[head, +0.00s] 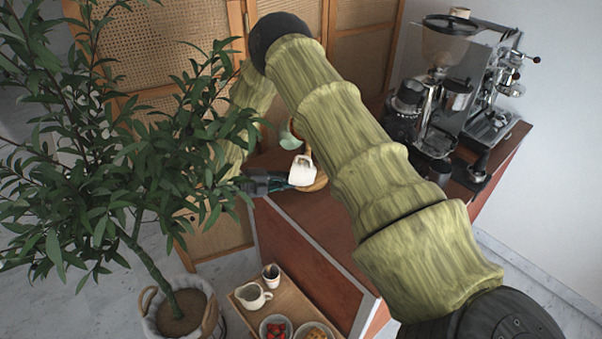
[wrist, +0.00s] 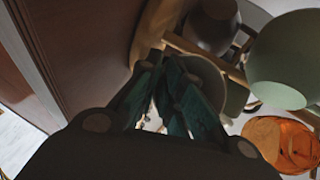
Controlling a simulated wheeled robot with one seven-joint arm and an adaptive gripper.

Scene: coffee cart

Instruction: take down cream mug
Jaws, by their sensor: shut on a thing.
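The cream mug (head: 303,171) is at the cart's far end in the head view, beside a round wooden base (head: 317,185). My gripper (head: 287,184) reaches it from the left, with its dark, teal-sided fingers against the mug. In the wrist view my fingers (wrist: 168,72) are close together, with a pale rounded surface, likely this mug, just behind them and mostly hidden. My gripper is shut on the cream mug. Wooden bars (wrist: 190,48) pass close behind it; I cannot tell whether the mug touches them.
A pale green mug (wrist: 290,62), a dark mug (wrist: 210,24) and an orange item (wrist: 280,146) crowd the fingers' right side. A leafy plant (head: 130,150) stands left of my gripper. A coffee machine (head: 490,90) and grinder (head: 437,85) stand right. A tray (head: 293,300) is in front.

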